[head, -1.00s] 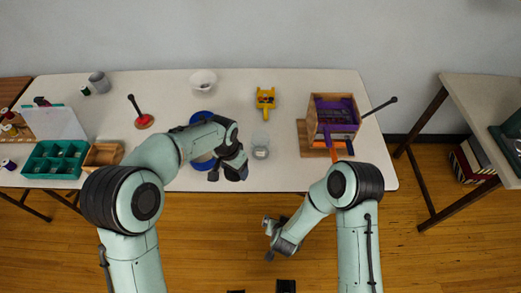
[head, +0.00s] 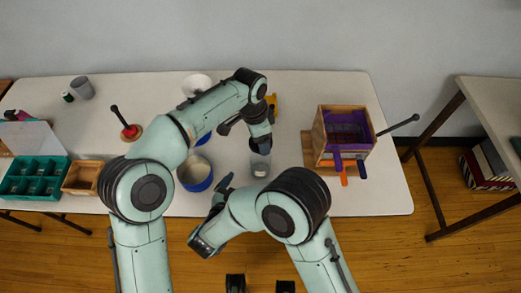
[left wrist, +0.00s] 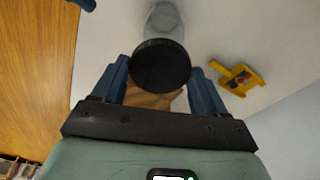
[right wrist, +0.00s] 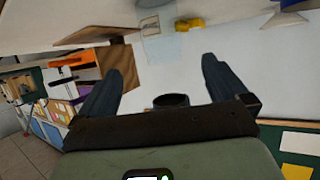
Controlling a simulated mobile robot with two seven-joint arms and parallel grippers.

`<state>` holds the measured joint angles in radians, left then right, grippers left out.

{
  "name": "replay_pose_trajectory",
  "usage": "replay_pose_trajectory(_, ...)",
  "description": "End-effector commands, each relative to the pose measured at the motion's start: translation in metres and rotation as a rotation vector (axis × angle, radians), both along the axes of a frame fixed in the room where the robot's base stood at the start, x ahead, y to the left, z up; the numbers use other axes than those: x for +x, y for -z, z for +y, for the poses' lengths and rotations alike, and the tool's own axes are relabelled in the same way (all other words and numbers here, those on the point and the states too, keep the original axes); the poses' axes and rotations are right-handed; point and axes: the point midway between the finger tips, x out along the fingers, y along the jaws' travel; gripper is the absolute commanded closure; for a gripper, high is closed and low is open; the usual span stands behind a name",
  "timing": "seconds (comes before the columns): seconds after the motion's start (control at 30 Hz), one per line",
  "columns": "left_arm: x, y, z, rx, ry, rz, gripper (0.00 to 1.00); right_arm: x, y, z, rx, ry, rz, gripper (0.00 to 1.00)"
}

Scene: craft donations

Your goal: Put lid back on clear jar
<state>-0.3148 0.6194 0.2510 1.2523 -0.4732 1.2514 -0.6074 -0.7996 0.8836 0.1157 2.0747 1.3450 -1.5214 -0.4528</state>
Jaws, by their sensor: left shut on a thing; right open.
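The clear jar (head: 260,168) stands upright on the white table near its front edge, with something pale inside. It also shows in the left wrist view (left wrist: 164,20), partly covered by a round black lid (left wrist: 160,66). My left gripper (head: 261,146) is shut on the lid and is over the jar in the head view. I cannot tell whether lid and jar touch. My right gripper (head: 218,190) is open and empty, left of the jar near the front edge. Its spread fingers show in the right wrist view (right wrist: 158,75).
A yellow object (head: 273,102) lies behind the jar. A green tray (head: 38,190) and wooden tray (head: 82,190) are at left.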

Motion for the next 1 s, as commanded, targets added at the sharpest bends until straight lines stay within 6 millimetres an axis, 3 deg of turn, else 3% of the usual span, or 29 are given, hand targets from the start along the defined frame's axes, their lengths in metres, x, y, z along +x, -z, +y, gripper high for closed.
replay_pose_trajectory(0.57, 0.000, 0.000, 0.000, 0.000, -0.001, 0.000, 0.55, 0.006, 0.003, -0.004, 0.000, 0.003, 0.000, 0.00)
replay_pose_trajectory(1.0, 0.000, 0.000, 0.000, 0.000, -0.001, 0.000, 0.55, 0.070, 0.032, -0.034, 0.000, 0.005, 0.000, 0.00)
